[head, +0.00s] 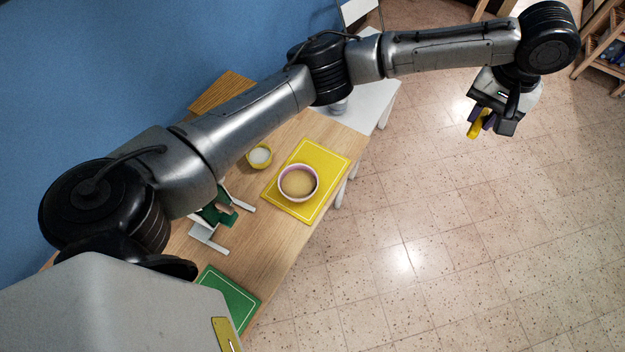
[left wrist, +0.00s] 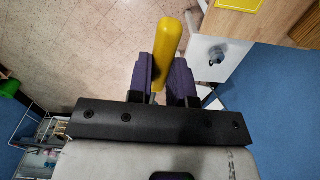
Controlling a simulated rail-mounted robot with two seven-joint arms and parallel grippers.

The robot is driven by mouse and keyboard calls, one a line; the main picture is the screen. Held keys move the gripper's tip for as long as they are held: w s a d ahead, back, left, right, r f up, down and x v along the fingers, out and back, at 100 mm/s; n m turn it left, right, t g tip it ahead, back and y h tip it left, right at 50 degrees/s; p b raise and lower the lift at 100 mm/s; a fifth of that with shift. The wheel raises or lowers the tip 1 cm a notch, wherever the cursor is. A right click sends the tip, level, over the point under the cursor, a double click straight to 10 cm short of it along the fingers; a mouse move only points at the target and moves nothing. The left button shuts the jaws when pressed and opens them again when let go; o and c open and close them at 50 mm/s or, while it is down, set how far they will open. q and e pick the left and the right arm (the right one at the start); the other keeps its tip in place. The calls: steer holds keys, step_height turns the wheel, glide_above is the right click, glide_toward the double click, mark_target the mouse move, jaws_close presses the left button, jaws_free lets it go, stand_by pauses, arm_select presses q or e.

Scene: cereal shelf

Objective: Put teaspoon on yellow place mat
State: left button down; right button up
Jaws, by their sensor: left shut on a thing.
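The yellow place mat (head: 329,158) lies on the wooden table, with a pink-rimmed bowl (head: 298,183) standing on it. A corner of the mat shows at the top of the left wrist view (left wrist: 240,4). My left gripper (head: 481,118) is over the floor, well right of the table and apart from the mat. It is shut on a yellow-handled thing, the teaspoon (head: 473,131); its yellow handle sticks up between the purple fingers in the left wrist view (left wrist: 167,55). The spoon's bowl end is hidden. My right gripper is not in view.
A small yellow cup with white contents (head: 260,155) stands left of the mat. A green mat (head: 229,299) lies nearer, with green and white things (head: 214,218) between. A white table (head: 372,101) adjoins the far end. Wooden shelving (head: 600,45) stands far right.

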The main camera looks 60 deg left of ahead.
arm_select(q)
steer(key=w+a+f+n+b, duration=0.2)
steer(key=w+a+f+n, duration=0.15)
steer(key=a+f, duration=0.2)
steer(key=n+b, duration=0.7)
steer(key=n, duration=0.4)
glide_above(324, 163)
step_height(324, 163, down, 43)
steer(key=shift+s+f+b, duration=0.1)
steer(key=shift+f+b, duration=0.3)
steer(key=shift+f, duration=1.6)
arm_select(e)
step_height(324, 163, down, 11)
arm_select(q)
steer(key=shift+f, duration=0.15)
